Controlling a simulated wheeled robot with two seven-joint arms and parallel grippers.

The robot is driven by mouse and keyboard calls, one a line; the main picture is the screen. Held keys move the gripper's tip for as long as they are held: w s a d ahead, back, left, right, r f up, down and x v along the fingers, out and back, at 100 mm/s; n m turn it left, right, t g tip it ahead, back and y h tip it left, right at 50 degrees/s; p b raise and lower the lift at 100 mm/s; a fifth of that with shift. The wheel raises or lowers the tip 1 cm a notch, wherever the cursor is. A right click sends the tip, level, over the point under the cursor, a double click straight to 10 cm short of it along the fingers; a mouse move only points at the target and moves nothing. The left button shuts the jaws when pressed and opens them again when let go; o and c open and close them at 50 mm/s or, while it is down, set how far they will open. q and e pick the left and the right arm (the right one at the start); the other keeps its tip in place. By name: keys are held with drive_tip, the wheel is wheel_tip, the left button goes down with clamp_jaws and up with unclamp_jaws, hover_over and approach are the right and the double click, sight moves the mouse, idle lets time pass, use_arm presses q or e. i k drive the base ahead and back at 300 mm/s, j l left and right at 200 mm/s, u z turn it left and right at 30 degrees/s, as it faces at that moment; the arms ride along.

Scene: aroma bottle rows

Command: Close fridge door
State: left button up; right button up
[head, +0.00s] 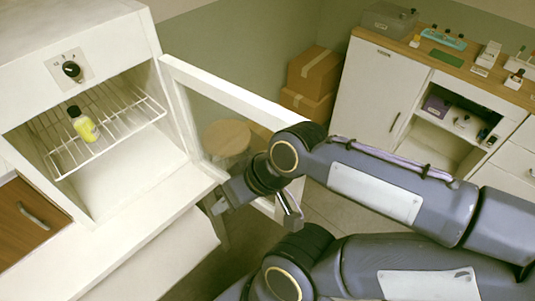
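The white fridge (140,215) stands at the left. Its door (235,97), a white frame around a clear pane, is swung open to the right, away from the front opening. A yellow bottle with a dark cap (83,125) stands on the wire shelf (110,125) inside. My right gripper (255,208) is at the lower part of the door, partly covering its frame and pane. Its two fingers look spread apart, with nothing seen between them. Whether it touches the door I cannot tell. My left gripper is not in view.
A round wooden-topped stool (227,138) shows through the door pane. Cardboard boxes (313,72) are stacked behind the door. A white cabinet (375,95) with small items on its wooden top stands at the back right. A brown drawer front (25,222) is at the far left.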

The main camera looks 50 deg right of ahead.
sight(176, 74)
drive_tip(key=k+l+u, duration=0.1)
drive_tip(key=l, duration=0.3)
drive_tip(key=k+l, duration=0.2)
drive_tip(key=l, duration=0.25)
drive_tip(key=k+l+u, duration=0.15)
drive_tip(key=l, duration=0.25)
drive_tip(key=i+l+u, duration=0.1)
drive_tip(key=l, duration=0.45)
drive_tip(key=i+l, duration=0.1)
drive_tip(key=l, duration=0.45)
drive_tip(key=u, duration=0.05)
